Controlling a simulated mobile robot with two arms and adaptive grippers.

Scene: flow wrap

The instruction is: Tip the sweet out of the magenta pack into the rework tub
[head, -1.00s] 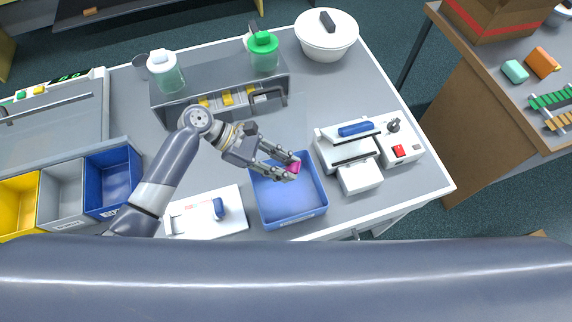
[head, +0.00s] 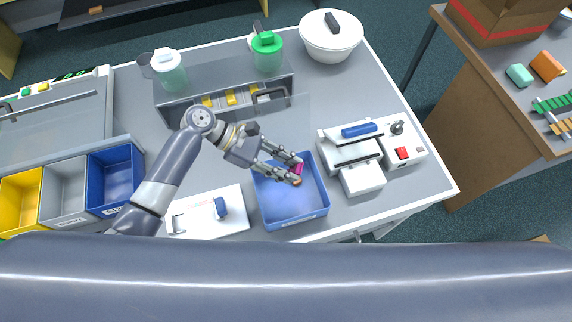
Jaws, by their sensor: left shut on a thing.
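The magenta pack (head: 299,168) is between the fingertips of my left gripper (head: 297,173), which is shut on it above the back part of the blue rework tub (head: 290,221). The fingers hide part of the pack. A small orange-brown piece (head: 296,182), which looks like the sweet, shows at the lower fingertip, just below the pack. I cannot tell whether it touches the pack or is falling free. The tub's visible floor looks empty. My right gripper is out of view.
A white sealer with a blue handle (head: 359,130) stands right of the tub. A white board with a blue-handled tool (head: 220,208) lies left of it. Yellow, grey and blue bins (head: 115,180) stand at the left. A grey rack with jars (head: 225,88) is behind.

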